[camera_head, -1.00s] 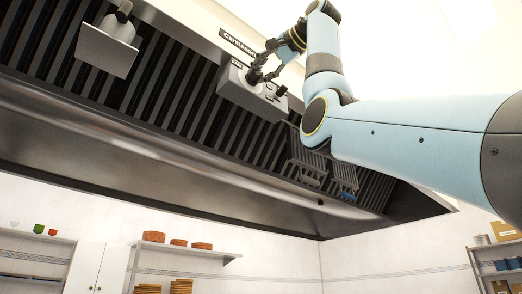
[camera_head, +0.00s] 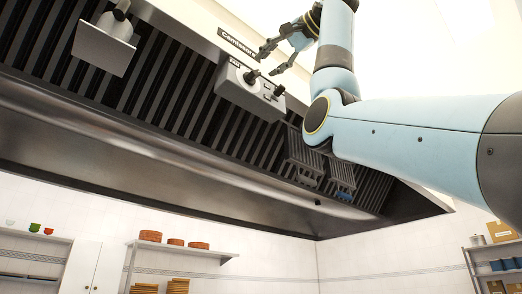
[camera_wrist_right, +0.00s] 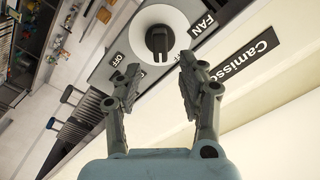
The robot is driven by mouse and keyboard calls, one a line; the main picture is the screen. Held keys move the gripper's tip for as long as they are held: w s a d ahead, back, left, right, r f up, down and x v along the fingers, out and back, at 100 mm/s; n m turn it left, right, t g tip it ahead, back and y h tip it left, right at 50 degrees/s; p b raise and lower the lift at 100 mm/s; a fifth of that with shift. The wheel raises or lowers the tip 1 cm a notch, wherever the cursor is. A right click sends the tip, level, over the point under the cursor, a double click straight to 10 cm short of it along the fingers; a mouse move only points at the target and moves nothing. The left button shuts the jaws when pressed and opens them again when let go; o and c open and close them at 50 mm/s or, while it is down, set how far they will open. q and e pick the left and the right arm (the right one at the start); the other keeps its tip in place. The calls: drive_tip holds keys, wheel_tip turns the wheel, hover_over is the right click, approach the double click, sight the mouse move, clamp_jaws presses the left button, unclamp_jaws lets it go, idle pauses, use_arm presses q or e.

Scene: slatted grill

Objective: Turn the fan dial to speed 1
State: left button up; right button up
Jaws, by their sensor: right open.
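The fan dial is a black knob (camera_head: 251,77) on the grey control box (camera_head: 240,98) mounted on the hood. In the right wrist view the dial (camera_wrist_right: 159,42) has a white disc behind it, with "FAN" and "OFF" labels nearby; its black grip bar points down in that picture. Other speed marks are hidden or unreadable. My right gripper (camera_head: 268,62) is open and empty, a short way off the dial and not touching it. In the right wrist view its two fingers (camera_wrist_right: 158,72) stand apart, just below the dial. My left gripper is not in view.
Shelves (camera_head: 185,247) are far below. Free air lies around the gripper.

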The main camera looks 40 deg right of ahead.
drive_tip(key=s, duration=0.7)
drive_tip(key=shift+d, duration=0.3)
